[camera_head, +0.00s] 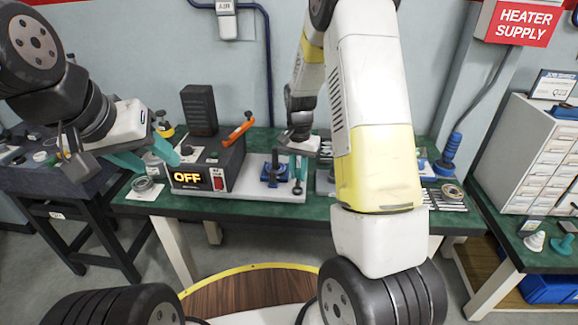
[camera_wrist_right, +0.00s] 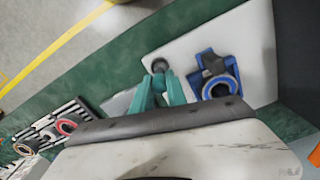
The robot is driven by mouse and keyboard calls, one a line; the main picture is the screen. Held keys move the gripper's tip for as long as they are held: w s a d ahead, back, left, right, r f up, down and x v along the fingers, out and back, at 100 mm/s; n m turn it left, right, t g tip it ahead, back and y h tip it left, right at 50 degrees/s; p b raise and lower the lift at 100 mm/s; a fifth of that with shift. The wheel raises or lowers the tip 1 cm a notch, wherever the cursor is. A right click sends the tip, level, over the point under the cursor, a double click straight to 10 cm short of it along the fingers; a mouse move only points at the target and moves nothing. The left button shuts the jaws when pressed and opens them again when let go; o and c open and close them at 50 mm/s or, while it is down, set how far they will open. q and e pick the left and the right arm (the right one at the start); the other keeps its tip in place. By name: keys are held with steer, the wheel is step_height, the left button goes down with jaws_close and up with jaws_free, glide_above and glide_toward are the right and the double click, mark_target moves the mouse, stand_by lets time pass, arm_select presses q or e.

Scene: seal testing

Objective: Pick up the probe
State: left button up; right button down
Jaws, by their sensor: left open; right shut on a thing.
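My right gripper (camera_head: 298,170) points down over the white base plate (camera_head: 262,189), just right of the blue clamp (camera_head: 272,174). Its teal fingers are closed on a dark, round-ended thing that I take to be the probe (camera_wrist_right: 158,65). In the right wrist view, this end shows at the fingertips (camera_wrist_right: 161,88), over the white plate and beside the blue clamp (camera_wrist_right: 216,75). The rest of the probe is mostly hidden by the fingers. My left gripper (camera_head: 148,157) is open and empty, left of the black box with the lit "OFF" display (camera_head: 187,178).
An orange-handled tool (camera_head: 238,131) lies on the black box. A tape roll (camera_head: 143,184) lies at the green bench's left end. Several metal tools (camera_head: 445,201) and a blue-handled item (camera_head: 449,151) are at the right. A drawer cabinet (camera_head: 540,155) stands on the far-right bench.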

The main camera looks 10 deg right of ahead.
steer(key=s+a+r, duration=0.1)
steer(key=s, duration=1.5)
steer(key=shift+r, duration=0.35)
steer(key=shift+a, duration=0.1)
